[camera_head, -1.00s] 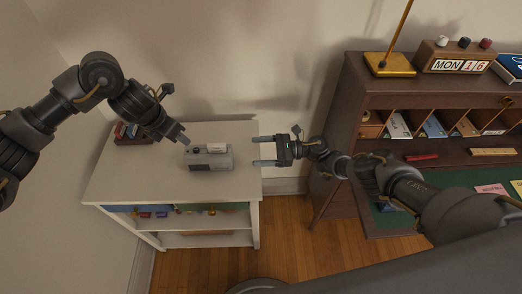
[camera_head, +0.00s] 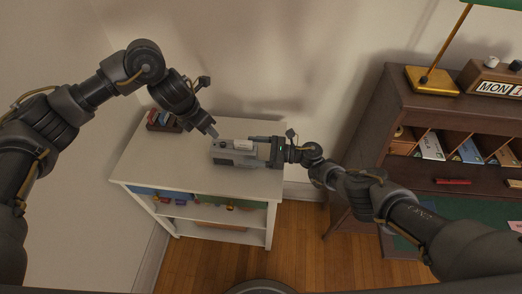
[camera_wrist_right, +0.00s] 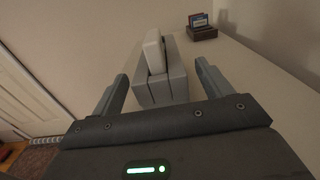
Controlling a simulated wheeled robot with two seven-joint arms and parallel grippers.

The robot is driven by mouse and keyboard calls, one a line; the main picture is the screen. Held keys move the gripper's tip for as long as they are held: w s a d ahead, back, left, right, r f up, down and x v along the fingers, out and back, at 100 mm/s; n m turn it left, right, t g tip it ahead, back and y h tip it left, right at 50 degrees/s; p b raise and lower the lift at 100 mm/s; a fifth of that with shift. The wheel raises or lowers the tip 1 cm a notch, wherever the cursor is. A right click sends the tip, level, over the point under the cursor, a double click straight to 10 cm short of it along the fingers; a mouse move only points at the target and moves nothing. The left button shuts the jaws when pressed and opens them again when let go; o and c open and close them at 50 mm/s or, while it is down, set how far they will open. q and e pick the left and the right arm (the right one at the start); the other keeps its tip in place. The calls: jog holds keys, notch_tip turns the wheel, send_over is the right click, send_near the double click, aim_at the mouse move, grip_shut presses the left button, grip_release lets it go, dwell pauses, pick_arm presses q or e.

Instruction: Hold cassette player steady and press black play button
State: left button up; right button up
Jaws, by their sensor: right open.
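The grey cassette player (camera_head: 232,160) lies on the white table, with a pale raised piece on its top. A small dark spot near its left end may be the black button; it is too small to be sure. My right gripper (camera_head: 262,152) is open at the player's right end. In the right wrist view the player (camera_wrist_right: 168,88) stands between the two spread fingers, with a gap on each side. My left gripper (camera_head: 213,132) points down just above the player's left end. Its fingers are seen nearly edge-on, and contact cannot be told.
The white table (camera_head: 160,178) has free room in front of the player. A small dark rack of cassettes (camera_head: 160,121) stands at its back left. A brown desk (camera_head: 400,95) with pigeonholes and a brass lamp base (camera_head: 432,80) is to the right.

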aim_at(220, 147)
jog(key=c, duration=1.3)
pick_arm(q)
jog(key=shift+c, duration=0.6)
pick_arm(e)
jog(key=shift+c, duration=0.6)
pick_arm(q)
grip_shut()
pick_arm(e)
jog(key=shift+d, duration=0.15)
jog(key=shift+a, duration=0.2)
jog(key=shift+d, duration=0.15)
pick_arm(q)
jog(key=shift+w+d+f+n+t+h, duration=0.4)
jog(key=shift+f+n+h, duration=0.4)
jog(key=shift+f+n, duration=0.45)
jog(key=shift+w+d+f+n+t+h, duration=0.35)
jog(key=shift+f+n+h, duration=0.55)
jog(key=shift+f, duration=0.4)
jog(key=shift+w+d+f+n+t+h, duration=0.4)
jog(key=shift+f+n+h, duration=0.3)
jog(key=shift+f+n, duration=0.6)
